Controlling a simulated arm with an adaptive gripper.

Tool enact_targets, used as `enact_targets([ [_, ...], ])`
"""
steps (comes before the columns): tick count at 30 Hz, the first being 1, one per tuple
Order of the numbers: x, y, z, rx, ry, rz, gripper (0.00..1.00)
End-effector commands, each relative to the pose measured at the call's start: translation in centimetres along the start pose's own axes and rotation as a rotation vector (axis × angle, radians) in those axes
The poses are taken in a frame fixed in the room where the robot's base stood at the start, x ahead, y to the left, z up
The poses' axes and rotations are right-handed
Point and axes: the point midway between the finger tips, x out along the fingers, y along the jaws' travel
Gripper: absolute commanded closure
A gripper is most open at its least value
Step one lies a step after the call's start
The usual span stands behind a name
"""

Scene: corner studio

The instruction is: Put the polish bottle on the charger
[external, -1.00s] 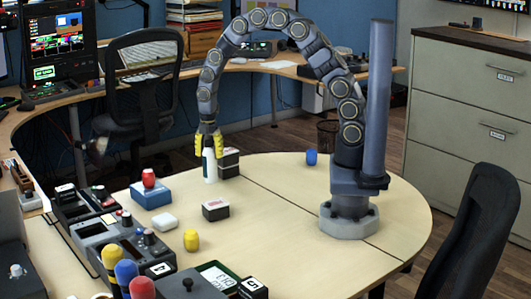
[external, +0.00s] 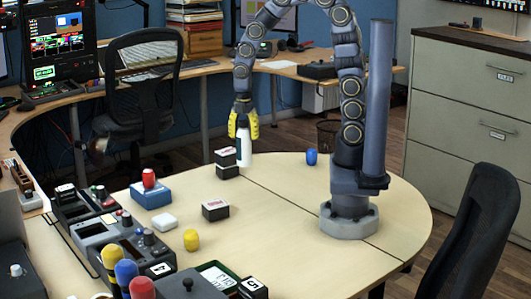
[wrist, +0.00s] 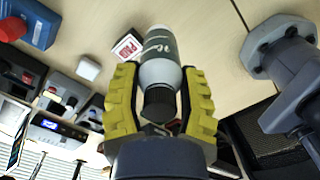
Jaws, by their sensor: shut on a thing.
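The polish bottle (external: 244,152) is white and grey with a dark cap. My gripper (external: 243,124) is shut on its upper part and holds it roughly upright near the table's back edge. In the wrist view the bottle (wrist: 161,55) lies between my yellow fingers (wrist: 160,100), its cap toward the camera. Its base seems off the table, but the gap is hard to judge. A small white rounded block (external: 165,221), perhaps the charger, lies at the table's left; it also shows in the wrist view (wrist: 88,68). It is well apart from the bottle, with nothing on it.

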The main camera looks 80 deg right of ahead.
Motion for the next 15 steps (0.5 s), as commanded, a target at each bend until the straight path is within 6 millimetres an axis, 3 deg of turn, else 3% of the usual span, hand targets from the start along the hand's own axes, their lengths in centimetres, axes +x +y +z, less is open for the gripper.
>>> enact_targets([
  [9,-1.9,3.9,-8.2,-0.081,0.001,0.006,0.90],
  [15,-2.8,4.6,-11.9,-0.107,0.003,0.003,0.90],
])
